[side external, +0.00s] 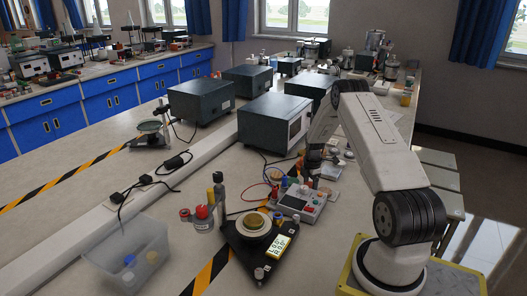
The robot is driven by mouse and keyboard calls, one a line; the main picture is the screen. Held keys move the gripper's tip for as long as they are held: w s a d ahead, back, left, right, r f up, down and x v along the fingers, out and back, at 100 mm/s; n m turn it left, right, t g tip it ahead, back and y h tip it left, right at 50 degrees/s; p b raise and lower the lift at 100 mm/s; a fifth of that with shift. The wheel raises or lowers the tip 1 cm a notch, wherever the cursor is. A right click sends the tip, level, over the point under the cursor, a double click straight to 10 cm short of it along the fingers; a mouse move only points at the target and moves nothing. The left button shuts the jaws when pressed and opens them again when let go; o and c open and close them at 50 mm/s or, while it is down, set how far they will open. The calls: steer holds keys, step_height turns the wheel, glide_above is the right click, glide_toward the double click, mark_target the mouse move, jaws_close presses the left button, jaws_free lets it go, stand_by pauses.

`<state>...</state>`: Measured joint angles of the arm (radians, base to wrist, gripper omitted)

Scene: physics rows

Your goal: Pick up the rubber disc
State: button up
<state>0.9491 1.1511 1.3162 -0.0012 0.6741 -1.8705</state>
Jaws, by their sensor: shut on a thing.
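I cannot pick out the rubber disc for certain. Several small pale round pieces lie on the bench just right of the gripper.
A meter box (299,201) with leads stands in front of the gripper. A black triangular scale (240,247) carries a round pan (254,224). A clear bin (118,262) stands front left. Dark instrument boxes (272,124) stand behind.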

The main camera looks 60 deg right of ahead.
steer(key=shift+r, duration=0.65)
steer(key=s+a+r, duration=0.9)
steer(key=a+r, duration=0.1)
steer(key=r, duration=0.1)
steer(key=shift+s, duration=0.35)
steer(key=shift+r, duration=0.1)
steer(key=shift+w+a, duration=0.1)
